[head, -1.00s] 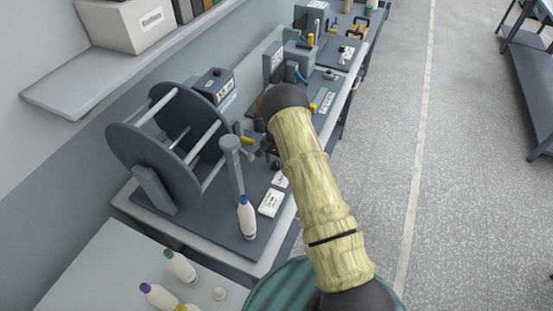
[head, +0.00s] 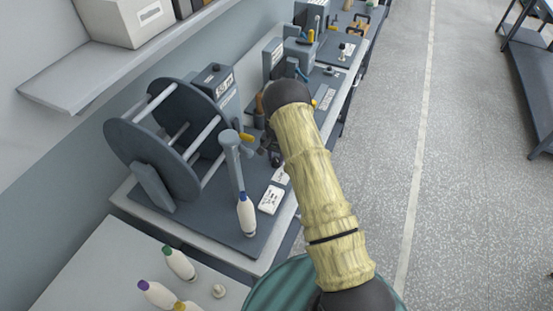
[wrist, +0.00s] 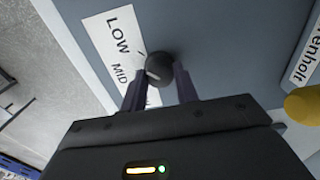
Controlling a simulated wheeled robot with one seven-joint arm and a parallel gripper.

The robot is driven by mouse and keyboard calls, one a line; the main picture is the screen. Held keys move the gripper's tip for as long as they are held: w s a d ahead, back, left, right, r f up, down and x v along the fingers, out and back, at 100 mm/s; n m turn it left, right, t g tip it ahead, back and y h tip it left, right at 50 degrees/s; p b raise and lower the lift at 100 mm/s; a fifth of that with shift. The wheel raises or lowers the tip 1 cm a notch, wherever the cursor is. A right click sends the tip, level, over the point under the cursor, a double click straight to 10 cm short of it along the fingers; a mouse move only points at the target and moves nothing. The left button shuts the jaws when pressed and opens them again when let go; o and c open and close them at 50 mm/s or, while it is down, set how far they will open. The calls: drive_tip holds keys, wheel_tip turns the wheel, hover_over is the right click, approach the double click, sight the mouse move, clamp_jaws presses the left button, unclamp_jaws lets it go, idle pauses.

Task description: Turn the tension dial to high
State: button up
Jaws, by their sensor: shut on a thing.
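The tension dial (wrist: 158,66) is a small dark round knob on a blue-grey panel in the wrist view. A white label (wrist: 108,42) beside it reads LOW and, lower down, MID; the rest of the label is hidden behind my gripper. My gripper (wrist: 161,82) is shut on the dial, one dark finger on each side. A pale mark shows on the dial's face, but I cannot tell which setting it points at. In the head view, my arm hides the dial and most of my gripper.
A large dark reel (head: 150,140) with pale rods stands left of my arm on the bench. A grey post (head: 232,165), a blue-capped bottle (head: 246,214) and a white card (head: 270,200) are near. A yellow knob (wrist: 303,104) sits right of the dial.

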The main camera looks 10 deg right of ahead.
drive_tip(key=n+b, duration=0.4)
drive_tip(key=b, duration=0.1)
drive_tip(key=shift+f+n, duration=0.25)
drive_tip(key=shift+n, duration=0.15)
drive_tip(key=n+b, duration=0.2)
drive_tip(key=n, duration=0.2)
drive_tip(key=shift+r+b, duration=0.1)
drive_tip(key=shift+b, duration=0.3)
drive_tip(key=n+b, duration=0.1)
drive_tip(key=n, duration=0.4)
drive_tip(key=shift+d+b, duration=0.1)
drive_tip(key=shift+b, duration=0.25)
drive_tip(key=n, duration=0.5)
drive_tip(key=shift+r+b, duration=0.15)
drive_tip(key=shift+b, duration=0.25)
drive_tip(key=o, duration=1)
